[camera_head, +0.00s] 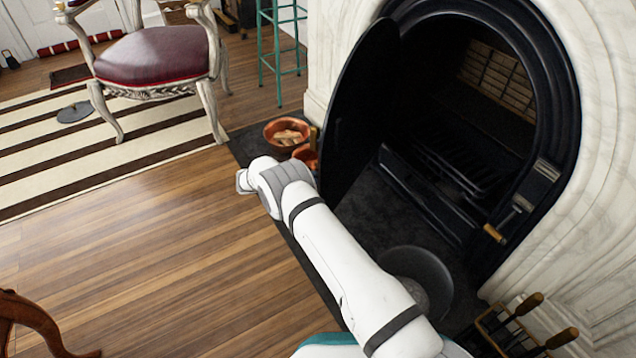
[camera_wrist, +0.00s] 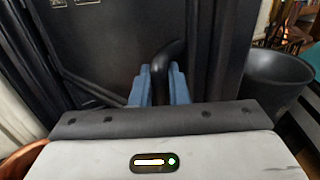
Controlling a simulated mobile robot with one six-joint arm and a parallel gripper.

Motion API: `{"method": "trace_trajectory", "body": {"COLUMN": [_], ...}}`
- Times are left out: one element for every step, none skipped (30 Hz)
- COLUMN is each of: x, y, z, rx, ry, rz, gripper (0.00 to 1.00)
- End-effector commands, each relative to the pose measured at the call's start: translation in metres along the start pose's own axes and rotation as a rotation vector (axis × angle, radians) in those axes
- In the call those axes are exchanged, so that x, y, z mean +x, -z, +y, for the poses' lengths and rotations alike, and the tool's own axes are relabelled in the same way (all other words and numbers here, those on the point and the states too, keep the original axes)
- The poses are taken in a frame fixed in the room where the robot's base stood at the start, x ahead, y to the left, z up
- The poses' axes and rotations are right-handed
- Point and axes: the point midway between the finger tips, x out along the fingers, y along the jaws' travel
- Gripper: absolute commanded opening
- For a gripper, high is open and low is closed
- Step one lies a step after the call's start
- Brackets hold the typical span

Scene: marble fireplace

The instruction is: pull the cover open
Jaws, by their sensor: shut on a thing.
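The black arched cover (camera_head: 362,105) of the fireplace (camera_head: 555,75) stands swung out at the opening's left side, and the dark inside shows to its right. In the wrist view the dark cover (camera_wrist: 120,40) fills the middle, with a curved black handle (camera_wrist: 170,62) on it. My gripper (camera_wrist: 160,85) has its blue fingers on both sides of the handle, shut on it. In the head view my white arm reaches toward the cover's lower left; the fingers and handle are hidden there.
Orange-brown bowls (camera_head: 286,133) stand on the dark hearth just left of the cover. A dark round bucket (camera_head: 418,278) sits by my arm, and a fire-tool stand (camera_head: 510,330) at lower right. A brush (camera_head: 510,215) hangs by the opening. Wooden floor (camera_head: 130,260) at left is clear.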

Motion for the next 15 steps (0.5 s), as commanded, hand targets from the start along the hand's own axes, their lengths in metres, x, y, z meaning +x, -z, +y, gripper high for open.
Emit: {"method": "trace_trajectory", "body": {"x": [0.0048, 0.0041, 0.0033, 0.0029, 0.0026, 0.0022, 0.002, 0.0017, 0.0015, 0.0013, 0.0011, 0.0008, 0.0007, 0.0005, 0.0003], "y": [-0.0038, -0.004, -0.0042, -0.0044, -0.0045, -0.0047, -0.0047, -0.0048, -0.0049, -0.0049, -0.0049, -0.005, -0.005, -0.005, -0.0049], "z": [0.0068, 0.007, 0.0072, 0.0073, 0.0073, 0.0074, 0.0073, 0.0073, 0.0073, 0.0072, 0.0072, 0.0072, 0.0072, 0.0071, 0.0071], "rx": [0.012, 0.012, 0.012, 0.012, 0.012, 0.012, 0.012, 0.012, 0.012, 0.012, 0.012, 0.012, 0.012, 0.012, 0.012], "ry": [-0.003, -0.002, -0.001, -0.001, -0.001, -0.001, -0.002, -0.002, -0.002, -0.003, -0.003, -0.003, -0.003, -0.004, -0.004], "rz": [0.002, 0.002, 0.002, 0.002, 0.002, 0.002, 0.002, 0.002, 0.002, 0.002, 0.002, 0.002, 0.002, 0.002, 0.002], "gripper": [0.0, 0.0, 0.0, 0.0, 0.0, 0.0, 0.0, 0.0, 0.0, 0.0, 0.0, 0.0, 0.0, 0.0, 0.18]}}
